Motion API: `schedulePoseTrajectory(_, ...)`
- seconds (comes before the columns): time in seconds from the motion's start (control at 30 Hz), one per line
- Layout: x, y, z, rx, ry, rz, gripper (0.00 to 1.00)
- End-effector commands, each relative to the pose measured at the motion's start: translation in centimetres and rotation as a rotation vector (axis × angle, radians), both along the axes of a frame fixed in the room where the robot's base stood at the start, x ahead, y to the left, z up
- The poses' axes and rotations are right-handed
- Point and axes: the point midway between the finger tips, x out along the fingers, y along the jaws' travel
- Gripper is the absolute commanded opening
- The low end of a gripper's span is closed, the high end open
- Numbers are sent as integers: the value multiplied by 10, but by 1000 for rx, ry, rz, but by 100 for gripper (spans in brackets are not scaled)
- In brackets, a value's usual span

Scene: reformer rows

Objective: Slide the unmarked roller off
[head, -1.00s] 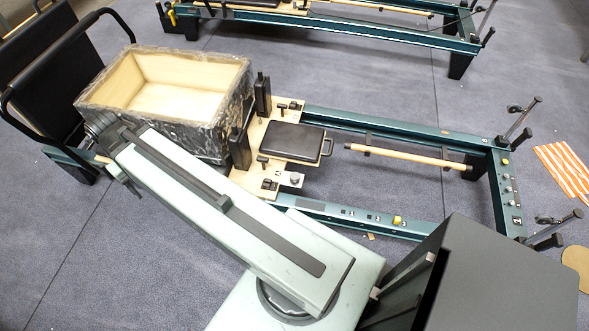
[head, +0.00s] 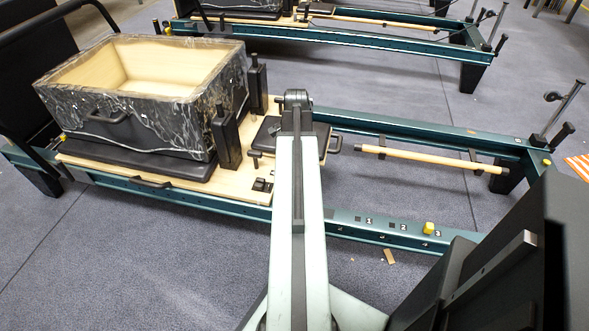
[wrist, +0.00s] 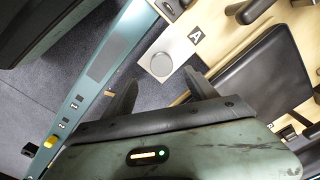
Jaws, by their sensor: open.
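In the wrist view a round grey disc (wrist: 160,64) sits on a pale grey square plate at the edge of the wooden carriage. I cannot tell for sure whether this disc is the roller. My gripper (wrist: 159,74) is open, its two dark fingers apart with the disc showing between and beyond their tips. Nothing is held. In the head view my arm hides the disc and my fingers.
The reformer's teal rail (head: 365,231) carries numbered marks and a yellow block (head: 428,228). A black-handled box (head: 150,115) stands on the carriage at left. A wooden bar (head: 430,158) spans the frame's open right part. Grey floor (head: 130,270) is clear in front.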

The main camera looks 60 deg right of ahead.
Motion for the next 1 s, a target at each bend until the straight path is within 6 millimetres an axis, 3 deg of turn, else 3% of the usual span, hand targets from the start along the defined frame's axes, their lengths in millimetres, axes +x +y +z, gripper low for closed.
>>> schedulePoseTrajectory(0.17, 0, 1, -10, 0, 0, 3, 67)
schedulePoseTrajectory(0.53, 0, 1, -72, 0, 0, 4, 67)
schedulePoseTrajectory(0.87, 0, 0, -76, 0, 0, 4, 67)
schedulePoseTrajectory(0.9, 0, 0, -76, 0, 0, 4, 64)
schedulePoseTrajectory(1.0, 0, 0, -76, 0, 0, 4, 36)
